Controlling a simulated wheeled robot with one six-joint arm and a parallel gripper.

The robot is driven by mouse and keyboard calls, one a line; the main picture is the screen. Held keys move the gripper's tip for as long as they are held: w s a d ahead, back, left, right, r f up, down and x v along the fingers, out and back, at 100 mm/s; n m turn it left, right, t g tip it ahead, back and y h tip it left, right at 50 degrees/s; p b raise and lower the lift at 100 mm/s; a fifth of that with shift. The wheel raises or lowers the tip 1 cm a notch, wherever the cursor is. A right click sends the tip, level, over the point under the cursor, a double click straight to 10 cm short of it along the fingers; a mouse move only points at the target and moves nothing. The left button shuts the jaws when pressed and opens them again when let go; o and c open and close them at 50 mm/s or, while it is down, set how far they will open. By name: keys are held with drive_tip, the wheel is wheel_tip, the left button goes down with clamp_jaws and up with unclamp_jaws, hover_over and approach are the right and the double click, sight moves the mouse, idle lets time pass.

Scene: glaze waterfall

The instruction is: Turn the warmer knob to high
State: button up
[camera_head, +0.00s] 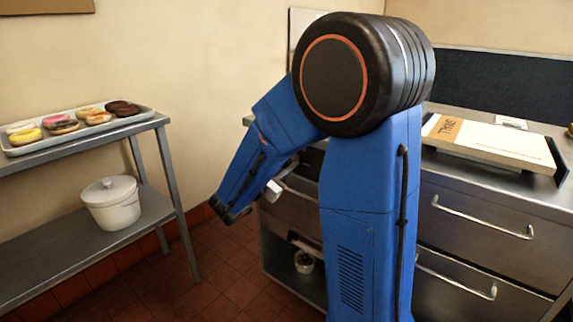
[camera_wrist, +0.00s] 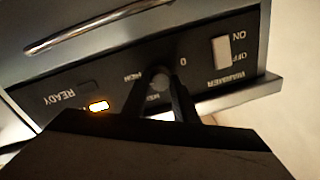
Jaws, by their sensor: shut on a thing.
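My gripper (camera_wrist: 162,86) is shut on the knob, with one dark finger on either side. Labels that look like "HIGH", "MED" and "0" stand around the knob. I cannot make out where its pointer sits. A white rocker switch (camera_wrist: 222,51) marked ON and OFF is beside the "WARMER" label. An amber light (camera_wrist: 98,105) glows near "READY". In the head view my arm hides the knob and most of the panel.
A metal handle (camera_wrist: 95,27) runs close along the panel. In the head view, a steel rack (camera_head: 165,121) holds a doughnut tray (camera_head: 146,113) and a white lidded pot (camera_head: 112,204) at left. Drawers with bar handles (camera_head: 482,218) stand at right. Tiled floor lies between.

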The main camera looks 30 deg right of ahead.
drive_tip(key=shift+f, duration=0.1)
drive_tip(key=o, duration=1)
drive_tip(key=shift+o, duration=0.2)
drive_tip(key=v, duration=1.7)
drive_tip(key=shift+s+a, duration=0.1)
drive_tip(key=shift+s, duration=0.05)
